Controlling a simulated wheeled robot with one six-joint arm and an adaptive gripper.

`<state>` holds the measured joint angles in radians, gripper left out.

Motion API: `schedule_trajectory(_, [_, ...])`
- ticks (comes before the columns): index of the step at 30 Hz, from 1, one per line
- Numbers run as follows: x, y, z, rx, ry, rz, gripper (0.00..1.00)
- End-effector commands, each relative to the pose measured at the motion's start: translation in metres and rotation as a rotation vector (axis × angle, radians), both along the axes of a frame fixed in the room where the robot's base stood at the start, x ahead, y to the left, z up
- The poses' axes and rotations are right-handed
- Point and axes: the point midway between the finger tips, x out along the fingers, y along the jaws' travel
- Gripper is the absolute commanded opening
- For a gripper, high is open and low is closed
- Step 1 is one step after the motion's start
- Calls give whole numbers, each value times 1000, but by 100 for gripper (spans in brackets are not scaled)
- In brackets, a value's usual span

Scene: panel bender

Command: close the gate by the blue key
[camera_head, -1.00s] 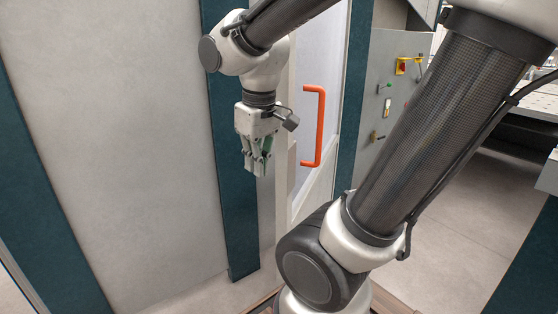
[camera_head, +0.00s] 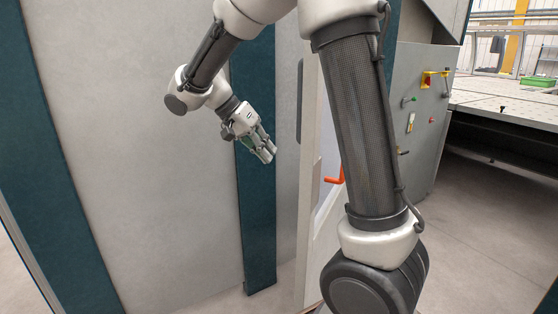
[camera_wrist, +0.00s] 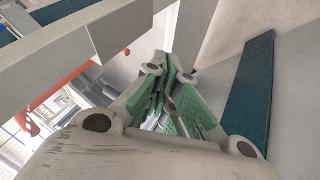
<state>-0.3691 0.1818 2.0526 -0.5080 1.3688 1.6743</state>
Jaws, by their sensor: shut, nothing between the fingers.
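The gate (camera_head: 309,200) is a pale panel with a light frame, seen edge-on between the dark teal post and my arm. Its orange handle (camera_head: 333,180) shows only at its lower end; my arm hides the rest. The handle also shows in the wrist view (camera_wrist: 62,84), at the left. My gripper (camera_head: 269,157) is shut and empty, tilted down to the right in front of the teal post, left of the gate and apart from the handle. Its green-padded fingers (camera_wrist: 170,92) fill the middle of the wrist view. I cannot make out a blue key.
A grey control cabinet (camera_head: 425,125) with a red-yellow switch (camera_head: 433,79) and small controls stands right of my arm. A perforated machine table (camera_head: 510,106) is behind it. The teal post (camera_head: 258,215) and a pale wall panel (camera_head: 150,130) are at the left. Floor is clear at right.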

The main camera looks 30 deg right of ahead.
Motion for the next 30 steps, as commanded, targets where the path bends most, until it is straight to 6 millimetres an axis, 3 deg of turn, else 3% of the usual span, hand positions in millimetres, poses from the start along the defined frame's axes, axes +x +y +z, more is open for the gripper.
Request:
schedule_trajectory(12, [-17,-50,-69,1,7,0,0])
schedule_trajectory(21, [-46,-70,-69,2,3,2,0])
schedule_trajectory(30, [-49,-72,-69,3,4,3,0])
